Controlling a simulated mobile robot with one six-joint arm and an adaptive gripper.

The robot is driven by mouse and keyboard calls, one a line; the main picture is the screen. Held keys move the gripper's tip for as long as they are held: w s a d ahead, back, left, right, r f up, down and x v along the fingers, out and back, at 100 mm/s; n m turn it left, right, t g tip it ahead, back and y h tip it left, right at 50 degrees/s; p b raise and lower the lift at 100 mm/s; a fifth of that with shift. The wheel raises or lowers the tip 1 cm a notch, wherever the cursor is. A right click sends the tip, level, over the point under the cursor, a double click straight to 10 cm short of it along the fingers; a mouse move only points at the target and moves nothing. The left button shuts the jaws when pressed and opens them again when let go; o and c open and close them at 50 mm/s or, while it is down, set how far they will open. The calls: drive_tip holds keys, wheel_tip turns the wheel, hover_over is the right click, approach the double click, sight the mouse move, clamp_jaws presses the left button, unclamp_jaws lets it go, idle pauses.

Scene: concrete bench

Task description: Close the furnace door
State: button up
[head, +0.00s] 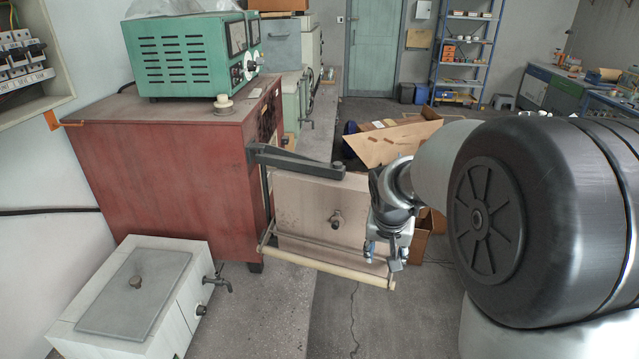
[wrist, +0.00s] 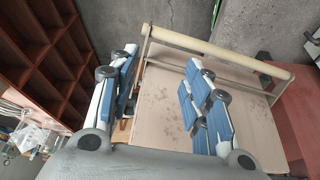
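The red furnace (head: 165,165) stands on the bench at the left. Its beige door (head: 305,215) stands open, sticking out to the right from the furnace front, with a dark hinge arm along its top and a knob on its face. A pale bar handle (head: 330,270) runs along the door's lower side; the bar also shows in the wrist view (wrist: 215,50). My gripper (head: 387,252) points down at the door's outer end. In the wrist view, its blue-padded fingers (wrist: 160,75) are apart, with the door panel (wrist: 165,105) behind and between them. Contact cannot be told.
A white box with a grey lid and a tap (head: 135,285) stands front left. A green power unit (head: 190,55) sits on the furnace. Cardboard boxes (head: 395,140) stand behind the door. Open floor (head: 400,320) lies below my gripper.

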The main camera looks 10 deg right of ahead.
sight(385, 255)
drive_tip(key=shift+m, duration=0.3)
drive_tip(key=w+f, duration=0.1)
drive_tip(key=w+d+f, duration=0.1)
drive_tip(key=w+f, duration=0.1)
drive_tip(key=shift+w+d, duration=0.1)
drive_tip(key=shift+d, duration=0.05)
drive_tip(key=shift+c, duration=1.3)
drive_tip(key=shift+w+d+f, duration=0.1)
drive_tip(key=shift+w+f, duration=0.15)
drive_tip(key=shift+c, duration=0.7)
drive_tip(key=b+x, duration=0.2)
drive_tip(key=x, duration=0.7)
drive_tip(key=shift+s+f, duration=0.15)
clamp_jaws()
drive_tip(key=shift+w+d+f+b, duration=0.1)
drive_tip(key=shift+w+d, duration=0.3)
drive_tip(key=shift+w, duration=0.2)
drive_tip(key=shift+w+d+b, duration=0.15)
drive_tip(key=shift+w+d, duration=0.2)
drive_tip(key=shift+w, duration=0.3)
drive_tip(key=shift+w+d+f+b, duration=0.1)
drive_tip(key=shift+w+d, duration=0.3)
drive_tip(key=shift+w, duration=0.2)
